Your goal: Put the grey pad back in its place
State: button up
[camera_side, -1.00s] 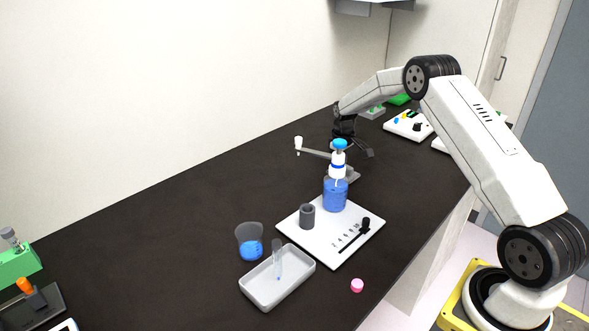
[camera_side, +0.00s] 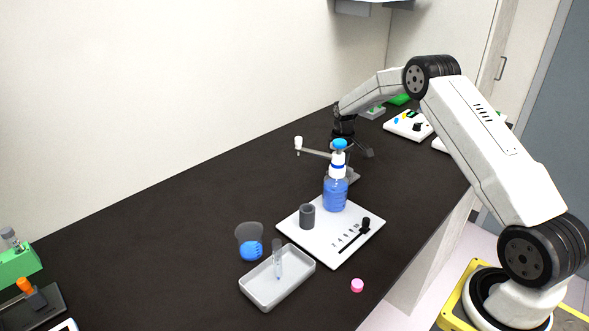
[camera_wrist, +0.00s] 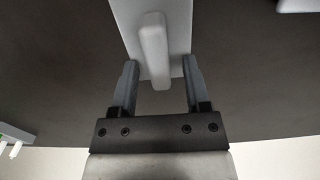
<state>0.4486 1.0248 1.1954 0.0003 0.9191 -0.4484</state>
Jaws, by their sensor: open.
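My gripper (camera_side: 355,151) is at the back of the bench, partly behind the blue bottle in the side view. In the wrist view its two fingers (camera_wrist: 159,68) are apart. A flat grey piece (camera_wrist: 127,12) with a raised, rounded grey bar (camera_wrist: 154,45) lies at the fingertips. The bar is between the fingers, with gaps on both sides. This may be the grey pad; I cannot tell for sure. In the side view, a grey base (camera_side: 351,176) shows partly behind the bottle, below my gripper. A grey lever arm with a white tip (camera_side: 298,142) reaches left there.
The blue bottle (camera_side: 336,194) and a dark grey cylinder (camera_side: 307,216) stand on a white plate (camera_side: 330,255). In front are a beaker of blue liquid (camera_side: 250,247), a tray (camera_side: 264,294) holding a tube, and a pink cap (camera_side: 357,286). The left-middle bench is clear.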

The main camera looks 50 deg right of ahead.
notch_tip(320, 180, up, 12)
dwell(0.6)
jog(key=shift+a, duration=0.1)
dwell(0.4)
jog(key=a+r+t, duration=0.1)
jog(key=a+r, duration=0.1)
jog(key=a, duration=0.3)
jog(key=a+r+t, duration=0.2)
jog(key=a, duration=0.4)
jog(key=a+r+m+t, duration=0.1)
jog(key=a+r+t, duration=0.1)
jog(key=a, duration=0.4)
jog(key=shift+s+r, duration=0.1)
jog(key=shift+r, duration=0.5)
jog(key=s+a+f, duration=0.2)
jog(key=s+f, duration=0.1)
jog(key=s, duration=0.5)
jog(key=s+a+f+g, duration=0.1)
jog(key=s+a+f, duration=0.2)
jog(key=s, duration=0.4)
jog(key=s+a+f+n+g, duration=0.1)
jog(key=s+a+f, duration=0.1)
jog(key=s, duration=0.6)
jog(key=shift+s+a+f, duration=0.35)
jog(key=shift+a+f, duration=0.05)
jog(key=shift+f, duration=0.45)
